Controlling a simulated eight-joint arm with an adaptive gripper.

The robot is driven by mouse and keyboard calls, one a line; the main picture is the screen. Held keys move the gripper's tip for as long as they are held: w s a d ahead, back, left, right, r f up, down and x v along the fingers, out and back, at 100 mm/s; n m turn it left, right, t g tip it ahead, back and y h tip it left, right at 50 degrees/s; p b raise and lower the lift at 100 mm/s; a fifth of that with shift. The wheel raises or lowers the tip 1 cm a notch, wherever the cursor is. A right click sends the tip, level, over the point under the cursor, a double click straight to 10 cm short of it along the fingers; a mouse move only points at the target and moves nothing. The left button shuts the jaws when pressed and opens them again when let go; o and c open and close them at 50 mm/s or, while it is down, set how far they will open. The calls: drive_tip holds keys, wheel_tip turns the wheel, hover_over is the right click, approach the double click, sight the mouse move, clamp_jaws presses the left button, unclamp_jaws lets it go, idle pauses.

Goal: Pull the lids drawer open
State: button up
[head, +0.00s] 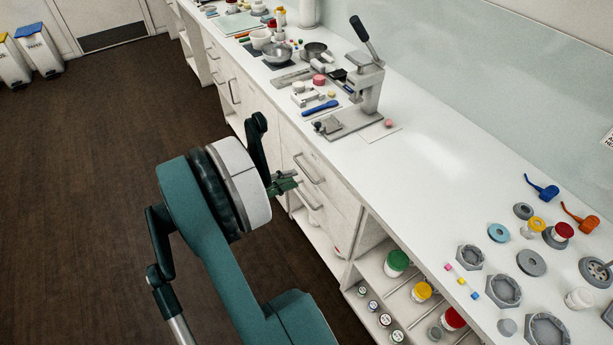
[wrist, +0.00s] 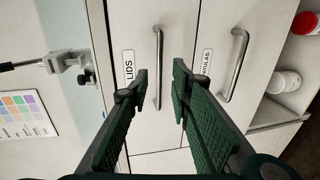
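The lids drawer (wrist: 136,32) has a pale front with a "LIDS" label and looks shut, flush with the cabinet. Its metal bar handle (wrist: 157,80) shows in the wrist view between my fingertips; the upper handle in the head view (head: 309,169) appears to be the same one. My gripper (wrist: 160,76) is open, with dark green fingers on both sides of the handle in the picture. In the head view my gripper (head: 284,183) is just in front of the drawer fronts. I cannot tell whether the fingers reach around the bar or touch it.
The spatulas drawer (wrist: 211,30) with its own handle (wrist: 236,65) is beside it, below the lids drawer on the cabinet. Open shelves with jars (head: 397,262) are to the right. A lever press (head: 365,85) stands on the white counter (head: 430,160) above. The floor (head: 90,180) is clear.

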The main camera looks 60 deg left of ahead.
sight(307, 173)
drive_tip(key=shift+w, duration=0.1)
drive_tip(key=shift+b+x, duration=0.45)
drive_tip(key=shift+x, duration=3.35)
clamp_jaws()
